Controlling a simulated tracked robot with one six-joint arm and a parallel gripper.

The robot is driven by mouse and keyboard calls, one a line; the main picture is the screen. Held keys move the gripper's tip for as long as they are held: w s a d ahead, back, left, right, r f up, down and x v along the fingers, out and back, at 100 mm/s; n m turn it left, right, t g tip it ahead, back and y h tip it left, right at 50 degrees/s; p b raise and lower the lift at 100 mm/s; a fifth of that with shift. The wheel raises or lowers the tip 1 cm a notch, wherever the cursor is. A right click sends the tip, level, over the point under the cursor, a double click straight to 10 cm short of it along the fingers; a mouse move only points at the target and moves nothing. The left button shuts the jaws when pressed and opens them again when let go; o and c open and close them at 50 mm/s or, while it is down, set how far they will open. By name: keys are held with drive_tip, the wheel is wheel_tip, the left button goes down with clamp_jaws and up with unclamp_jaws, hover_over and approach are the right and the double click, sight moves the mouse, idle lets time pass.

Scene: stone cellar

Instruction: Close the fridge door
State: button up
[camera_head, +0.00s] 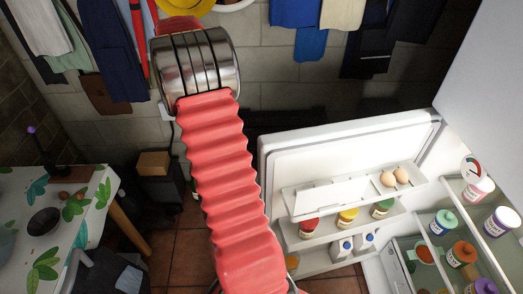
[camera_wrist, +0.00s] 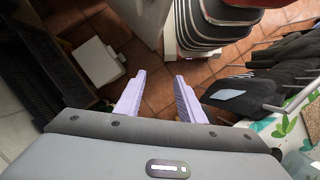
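The fridge door (camera_head: 340,150) stands wide open in the head view, its white inner side and shelves facing me. The fridge (camera_head: 480,65) is at the right, its lit shelves exposed. The door holds two eggs, several jars with coloured lids and small bottles. My gripper (camera_wrist: 160,75) shows in the wrist view as two purple fingers, apart with nothing between them, above the tiled floor. In the head view my red arm rises left of the door and hides part of the scene; the gripper itself is not visible there. I cannot make out the door surely in the wrist view.
A table with a leaf-patterned cloth (camera_head: 95,225) stands at the left, with a dark bowl (camera_head: 43,222) on it. A dark chair (camera_head: 105,272) is beside it. Clothes (camera_head: 110,45) hang on the back wall. Tiled floor (camera_head: 190,250) shows between table and fridge.

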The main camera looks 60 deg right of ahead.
drive_tip(key=s+d+r+m, duration=0.1)
drive_tip(key=s+d+r, duration=0.2)
drive_tip(key=s, duration=0.4)
drive_tip(key=s+d+r+m, duration=0.1)
drive_tip(key=s+d+r, duration=0.2)
drive_tip(key=s, duration=0.5)
drive_tip(key=shift+d+y, duration=0.3)
drive_tip(key=shift+d, duration=0.5)
drive_tip(key=shift+s+r, duration=0.1)
drive_tip(key=shift+s, duration=0.05)
drive_tip(key=shift+c, duration=0.6)
